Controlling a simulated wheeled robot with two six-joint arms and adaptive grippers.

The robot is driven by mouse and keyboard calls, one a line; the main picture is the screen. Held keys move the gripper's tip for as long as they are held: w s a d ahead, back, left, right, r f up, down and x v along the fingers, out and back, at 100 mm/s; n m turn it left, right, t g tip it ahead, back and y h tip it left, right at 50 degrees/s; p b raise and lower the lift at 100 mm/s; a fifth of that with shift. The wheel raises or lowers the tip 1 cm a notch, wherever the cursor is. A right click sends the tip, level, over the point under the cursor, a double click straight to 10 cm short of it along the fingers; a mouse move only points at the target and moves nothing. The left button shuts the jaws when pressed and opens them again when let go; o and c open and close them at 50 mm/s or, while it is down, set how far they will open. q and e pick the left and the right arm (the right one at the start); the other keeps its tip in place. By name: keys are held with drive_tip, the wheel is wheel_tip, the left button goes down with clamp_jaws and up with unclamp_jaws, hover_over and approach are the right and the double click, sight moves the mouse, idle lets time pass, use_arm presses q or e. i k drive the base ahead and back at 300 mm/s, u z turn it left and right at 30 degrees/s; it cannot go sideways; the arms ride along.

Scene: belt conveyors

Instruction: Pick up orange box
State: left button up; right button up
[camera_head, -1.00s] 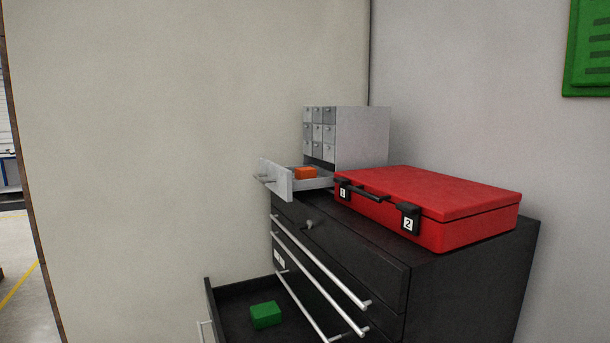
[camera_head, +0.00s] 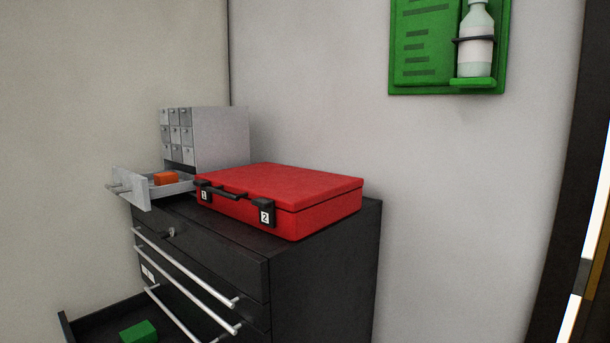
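A small orange box (camera_head: 165,179) lies in the pulled-out bottom drawer (camera_head: 133,187) of a small grey drawer cabinet (camera_head: 222,138). The cabinet stands on top of a black tool chest (camera_head: 325,270), at the left of the head view. The lower part of the orange box is partly hidden by the drawer's wall. Neither of my grippers is in view.
A red case (camera_head: 290,190) with black latches lies on the chest, right beside the open drawer. A lower chest drawer (camera_head: 85,322) stands open with a green box (camera_head: 138,332) in it. A green wall board (camera_head: 425,45) holds a bottle (camera_head: 476,45).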

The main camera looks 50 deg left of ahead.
sight(164, 178)
drive_tip(key=z, duration=1.55)
drive_tip(key=k, duration=2.65)
drive_tip(key=u, duration=1.05)
drive_tip(key=i, duration=1)
drive_tip(key=u, duration=0.2)
